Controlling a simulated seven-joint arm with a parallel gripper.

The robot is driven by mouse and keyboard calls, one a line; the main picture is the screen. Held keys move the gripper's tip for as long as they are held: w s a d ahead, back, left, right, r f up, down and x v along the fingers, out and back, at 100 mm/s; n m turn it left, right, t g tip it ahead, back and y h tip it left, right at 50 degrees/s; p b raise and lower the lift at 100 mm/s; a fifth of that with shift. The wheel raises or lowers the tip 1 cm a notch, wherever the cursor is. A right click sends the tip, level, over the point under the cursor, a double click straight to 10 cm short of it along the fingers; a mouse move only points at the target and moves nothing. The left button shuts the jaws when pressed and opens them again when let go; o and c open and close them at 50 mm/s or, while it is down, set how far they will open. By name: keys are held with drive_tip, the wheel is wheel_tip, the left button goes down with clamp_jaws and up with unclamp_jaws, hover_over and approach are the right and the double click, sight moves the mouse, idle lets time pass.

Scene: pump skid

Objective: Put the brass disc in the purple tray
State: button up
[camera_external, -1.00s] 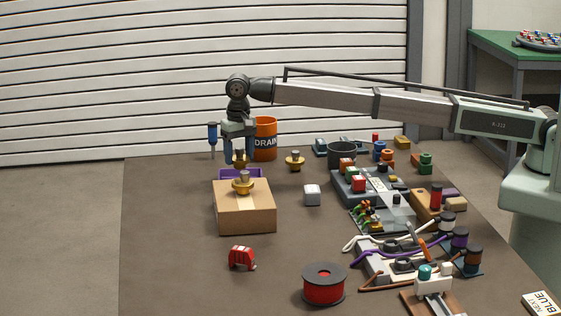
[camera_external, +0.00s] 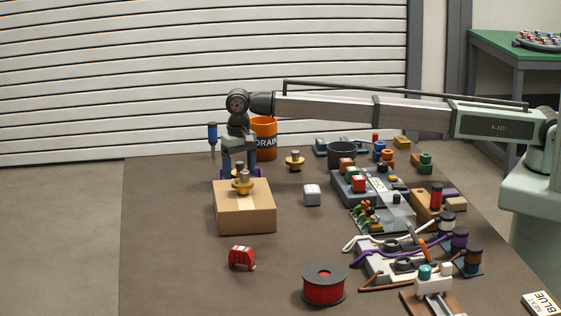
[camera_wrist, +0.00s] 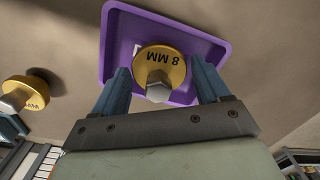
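My gripper (camera_external: 240,170) is low at the purple tray (camera_external: 257,174), behind the cardboard box. In the wrist view its two blue fingers (camera_wrist: 160,75) stand on either side of a brass disc (camera_wrist: 175,63) marked "8 MM", with a hex knob, and appear shut on it. This disc is over the purple tray (camera_wrist: 112,35); whether it touches the tray floor cannot be told. In the external view the box and a second brass disc (camera_external: 243,187) on it hide much of the tray and fingertips. A third brass disc (camera_external: 295,163) stands on the table.
The cardboard box (camera_external: 245,212) stands just in front of the tray. An orange DRAIN bucket (camera_external: 264,142) is close behind my gripper. A grey cube (camera_external: 312,195) and a crowded pump skid (camera_external: 375,190) lie to the right. The table's left side is clear.

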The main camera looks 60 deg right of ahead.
sight(239, 162)
drive_tip(key=shift+o, duration=1.1)
drive_tip(key=shift+r, duration=0.1)
wheel_tip(239, 162, up, 12)
